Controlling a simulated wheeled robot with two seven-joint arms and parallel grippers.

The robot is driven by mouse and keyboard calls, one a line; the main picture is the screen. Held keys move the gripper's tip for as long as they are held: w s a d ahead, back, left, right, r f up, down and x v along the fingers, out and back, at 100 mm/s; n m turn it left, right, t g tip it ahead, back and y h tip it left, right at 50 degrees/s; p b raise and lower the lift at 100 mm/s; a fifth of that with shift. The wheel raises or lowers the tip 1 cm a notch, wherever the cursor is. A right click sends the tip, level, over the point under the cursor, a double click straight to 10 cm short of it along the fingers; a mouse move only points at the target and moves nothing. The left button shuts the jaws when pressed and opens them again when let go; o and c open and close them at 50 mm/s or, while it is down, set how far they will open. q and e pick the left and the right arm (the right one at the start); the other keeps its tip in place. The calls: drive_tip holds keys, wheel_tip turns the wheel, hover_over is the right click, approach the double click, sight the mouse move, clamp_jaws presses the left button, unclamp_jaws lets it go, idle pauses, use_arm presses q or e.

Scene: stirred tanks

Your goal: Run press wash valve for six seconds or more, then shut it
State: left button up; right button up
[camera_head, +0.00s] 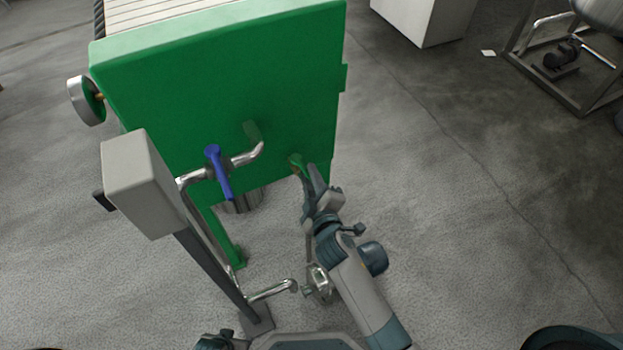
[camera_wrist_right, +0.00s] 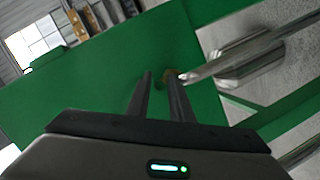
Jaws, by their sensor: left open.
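A blue lever (camera_head: 215,172) hangs downward on a silver pipe in front of the green press panel (camera_head: 230,90). My left gripper (camera_head: 215,341) is low at the bottom edge, mostly cut off, open.
A grey box (camera_head: 142,185) on a dark post (camera_head: 212,265) stands left of the pipes. A lower silver pipe (camera_head: 272,290) juts out near the post's foot. A white cabinet (camera_head: 420,20) and a metal frame (camera_head: 560,60) are at the back right.

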use_arm(q)
drive_tip(key=shift+s+a+f+g+b, duration=0.1)
drive_tip(key=shift+s+a+g+b, duration=0.2)
drive_tip(key=shift+s, duration=0.4)
use_arm(e)
drive_tip(key=v, duration=1.7)
drive_tip(key=shift+s, duration=0.2)
use_arm(q)
drive_tip(key=shift+w, duration=0.45)
use_arm(e)
drive_tip(key=shift+r, duration=0.15)
